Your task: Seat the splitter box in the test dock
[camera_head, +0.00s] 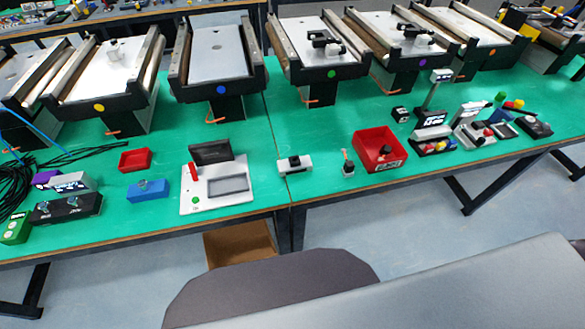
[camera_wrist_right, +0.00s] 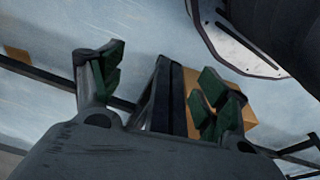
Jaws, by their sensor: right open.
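What looks like the test dock is a white flat unit (camera_head: 187,204) on the green table left of the table seam. My left gripper is not in view.
A red bin (camera_head: 366,153) holds dark items. A blue block (camera_head: 148,190) and a small red tray (camera_head: 135,159) lie left of the dock. Mini conveyors (camera_head: 218,50) line the back. Cables and small devices crowd the left end. A cardboard box (camera_head: 240,245) stands below the table.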

